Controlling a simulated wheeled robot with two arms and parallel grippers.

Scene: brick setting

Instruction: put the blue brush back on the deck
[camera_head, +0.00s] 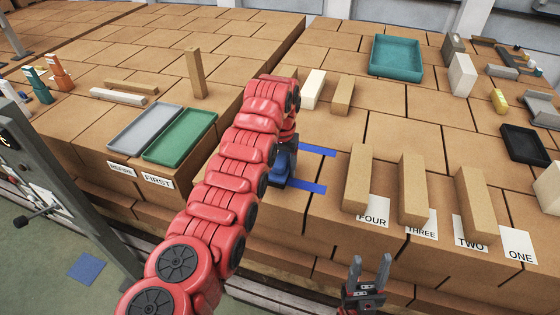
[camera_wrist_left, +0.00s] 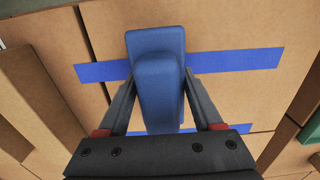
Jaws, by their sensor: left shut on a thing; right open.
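The blue brush (camera_head: 277,183) shows in the head view, partly hidden by my left arm. My left gripper (camera_head: 287,160) points down and is shut on it. In the left wrist view, the brush (camera_wrist_left: 157,75) lies between the two fingers of the gripper (camera_wrist_left: 160,85), its wide end forward. Blue tape strips (camera_head: 305,188) mark the deck (camera_head: 340,125) around it; one strip (camera_wrist_left: 235,59) passes behind the brush. I cannot tell whether the brush touches the deck. My right gripper (camera_head: 369,272) is open and empty, in front of the deck's near edge.
Upright tan blocks (camera_head: 357,178) stand behind the labels FOUR, THREE and TWO to the right. A teal tray (camera_head: 396,56) lies at the back. A grey tray (camera_head: 145,128) and a green tray (camera_head: 180,137) lie left of my arm. A gap separates the two brick stacks.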

